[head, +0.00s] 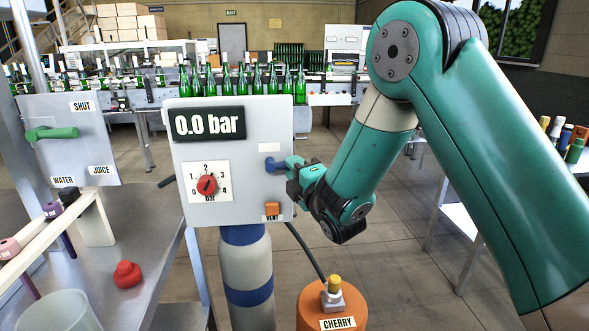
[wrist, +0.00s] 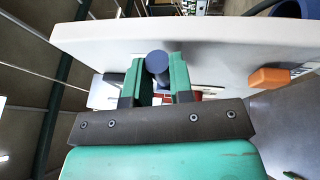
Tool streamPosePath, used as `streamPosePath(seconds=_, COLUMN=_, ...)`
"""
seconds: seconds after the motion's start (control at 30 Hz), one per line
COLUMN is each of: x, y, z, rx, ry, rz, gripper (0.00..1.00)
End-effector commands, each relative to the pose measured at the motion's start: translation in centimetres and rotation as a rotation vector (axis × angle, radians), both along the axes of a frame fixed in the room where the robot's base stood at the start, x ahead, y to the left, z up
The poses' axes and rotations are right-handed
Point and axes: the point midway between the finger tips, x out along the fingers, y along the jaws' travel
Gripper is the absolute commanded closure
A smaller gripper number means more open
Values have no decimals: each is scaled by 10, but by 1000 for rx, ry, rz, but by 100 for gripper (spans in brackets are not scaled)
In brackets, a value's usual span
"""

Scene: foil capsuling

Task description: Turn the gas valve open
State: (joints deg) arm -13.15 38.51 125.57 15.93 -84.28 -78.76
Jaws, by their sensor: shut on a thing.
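A grey panel (head: 230,140) stands on a gas cylinder (head: 246,270) with blue bands. Its display (head: 206,123) reads 0.0 bar, and a red knob (head: 207,185) sits on a dial below. A blue valve handle (head: 272,164) is at the panel's right side, under a small blank plate. My gripper (head: 288,167) is shut on the handle. In the wrist view, the handle's round blue end (wrist: 157,62) lies between the two green fingers of my gripper (wrist: 160,75). The fingers hide part of the handle, and its exact angle is hard to tell.
An orange vent button (head: 272,209) is below the handle. A cherry container (head: 333,310) stands under my arm. A green lever (head: 52,133) is on another panel at left. A red knob-like piece (head: 127,274) lies on the left metal table.

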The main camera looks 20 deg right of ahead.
Motion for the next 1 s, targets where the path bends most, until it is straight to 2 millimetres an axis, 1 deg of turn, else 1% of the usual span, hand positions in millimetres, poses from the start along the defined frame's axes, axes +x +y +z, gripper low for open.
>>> streamPosePath(seconds=0.37, x=0, y=2, z=-11, rx=49, ry=-14, rz=3, gripper=100)
streamPosePath(seconds=0.63, x=-1, y=3, z=-22, rx=154, ry=-36, rz=5, gripper=100)
streamPosePath(seconds=1.0, x=0, y=6, z=-29, rx=320, ry=-67, rz=6, gripper=100)
